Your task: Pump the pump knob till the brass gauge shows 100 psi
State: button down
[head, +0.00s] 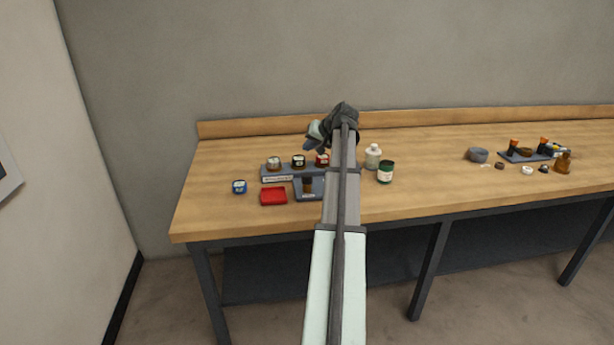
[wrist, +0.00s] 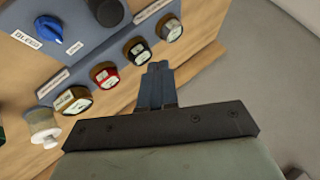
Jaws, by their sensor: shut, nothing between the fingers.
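A dark round knob, apparently the pump knob (wrist: 105,9), stands on a blue-grey panel, cut off by the top of the wrist view. In the head view it (head: 308,187) is on the front plate. A row of gauges lies behind it: a brass-looking one (wrist: 72,101), a red one (wrist: 104,75), a black one (wrist: 136,50) and a pale-faced one (wrist: 168,27). I cannot tell which is the brass gauge, and no readings are legible. My gripper (wrist: 158,68) is shut and empty, off the back side of the gauge row. It also shows in the head view (head: 314,131).
A blue bleed knob (wrist: 48,27) sits on the panel. A white bottle (head: 373,156) and green jar (head: 386,172) stand right of it. A red tray (head: 273,197) and blue item (head: 239,186) lie left. More small items crowd the bench's right; its middle is clear.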

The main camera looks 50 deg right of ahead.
aim_at(306, 174)
jog(key=shift+f, duration=3.85)
jog(key=shift+f, duration=1.5)
dwell(0.4)
jog(key=shift+r, duration=0.1)
dwell(0.3)
jog(key=shift+r, duration=1.35)
jog(key=shift+r, duration=0.1)
jog(key=shift+r, duration=2.45)
